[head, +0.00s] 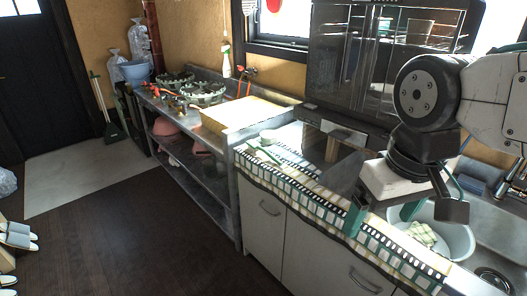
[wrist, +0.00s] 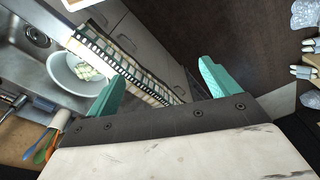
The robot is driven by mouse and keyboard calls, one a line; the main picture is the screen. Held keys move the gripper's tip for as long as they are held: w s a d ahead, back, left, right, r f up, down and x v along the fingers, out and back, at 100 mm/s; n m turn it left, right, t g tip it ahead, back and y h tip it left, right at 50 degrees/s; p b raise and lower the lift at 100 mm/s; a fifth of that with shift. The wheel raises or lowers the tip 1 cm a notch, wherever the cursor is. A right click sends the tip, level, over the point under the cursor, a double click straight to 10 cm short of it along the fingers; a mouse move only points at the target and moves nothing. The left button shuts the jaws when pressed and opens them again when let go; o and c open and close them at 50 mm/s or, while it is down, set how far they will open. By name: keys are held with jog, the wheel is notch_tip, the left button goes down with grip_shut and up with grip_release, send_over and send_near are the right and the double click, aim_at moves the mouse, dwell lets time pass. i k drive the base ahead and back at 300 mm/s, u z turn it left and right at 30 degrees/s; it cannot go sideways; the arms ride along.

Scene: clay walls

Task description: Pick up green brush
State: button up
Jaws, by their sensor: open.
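A small, thin green and white item (head: 268,154), which looks like the green brush, lies on the checked cloth of the counter in the head view. It is too small to make out clearly. My gripper (head: 428,200) is over the counter's right part near the sink, well to the right of that item and empty. In the wrist view its two teal fingers (wrist: 160,80) stand wide apart with nothing between them. I cannot make out the brush in the wrist view.
A white basin (head: 447,235) with a checked cloth sits in the sink, also in the wrist view (wrist: 62,72). A glass-fronted cabinet (head: 375,60) stands behind the counter. A metal rack (head: 215,165) stands left. Colored utensils (wrist: 42,148) show in the wrist view. The dark floor is open.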

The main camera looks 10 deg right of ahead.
aim_at(253, 145)
jog(key=u, duration=0.05)
jog(key=k, duration=0.6)
jog(key=u, duration=0.8)
jog(key=i, duration=1.3)
jog(key=z, duration=0.45)
jog(key=i, duration=0.6)
jog(key=z, duration=0.6)
